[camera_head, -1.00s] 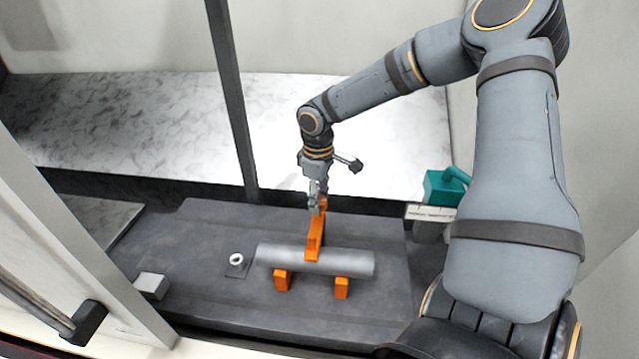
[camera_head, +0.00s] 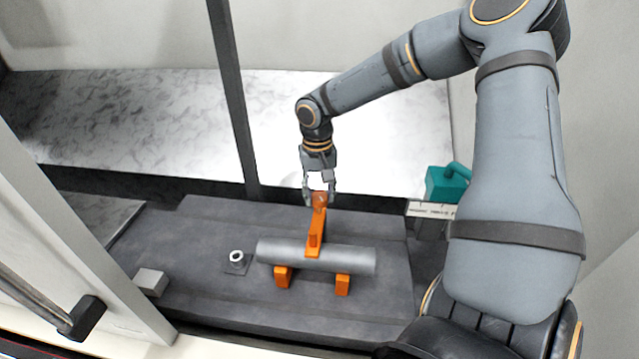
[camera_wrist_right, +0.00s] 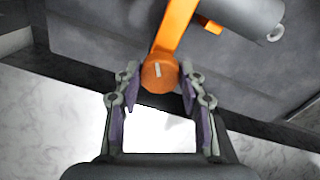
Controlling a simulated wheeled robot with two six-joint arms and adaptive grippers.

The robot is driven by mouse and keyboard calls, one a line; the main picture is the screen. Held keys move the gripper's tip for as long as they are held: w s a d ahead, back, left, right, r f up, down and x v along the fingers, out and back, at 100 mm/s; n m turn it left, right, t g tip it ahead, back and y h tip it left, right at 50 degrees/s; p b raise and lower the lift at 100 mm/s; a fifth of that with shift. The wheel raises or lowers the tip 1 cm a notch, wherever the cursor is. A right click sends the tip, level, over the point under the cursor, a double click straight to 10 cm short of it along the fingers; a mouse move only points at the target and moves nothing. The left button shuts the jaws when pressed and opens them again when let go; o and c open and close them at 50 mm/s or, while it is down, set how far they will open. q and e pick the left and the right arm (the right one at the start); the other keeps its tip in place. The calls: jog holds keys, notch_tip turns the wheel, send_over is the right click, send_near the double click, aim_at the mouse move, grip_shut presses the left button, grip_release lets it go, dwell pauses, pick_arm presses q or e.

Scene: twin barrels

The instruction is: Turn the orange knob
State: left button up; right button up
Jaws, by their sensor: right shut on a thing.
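The orange knob (camera_head: 320,198) is a round disc at the far end of an orange arm above a grey cylinder (camera_head: 350,262). In the right wrist view the knob (camera_wrist_right: 158,74) shows a pale raised mark on its face, close to upright in the picture. My right gripper (camera_head: 320,200) is at the knob, with one finger on each side. In the right wrist view my right gripper (camera_wrist_right: 159,88) has its fingertips against the knob's sides. My left gripper is not in view.
The cylinder rests on orange supports (camera_head: 282,279) on a dark grey platform (camera_head: 200,310). A small white ring (camera_head: 236,257) and a grey block (camera_head: 151,283) stand to the left. A teal object (camera_head: 446,184) stands to the right. A dark upright post (camera_head: 233,100) rises behind the platform.

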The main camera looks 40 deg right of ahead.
jog(key=m, duration=0.3)
jog(key=shift+w+d+r+m, duration=0.1)
jog(key=shift+w+r+m, duration=0.1)
jog(key=shift+m, duration=0.1)
jog(key=shift+m+b, duration=0.3)
jog(key=shift+m, duration=1.7)
jog(key=o, duration=1.1)
jog(key=shift+f, duration=0.1)
jog(key=shift+o, duration=0.2)
jog(key=shift+s, duration=0.1)
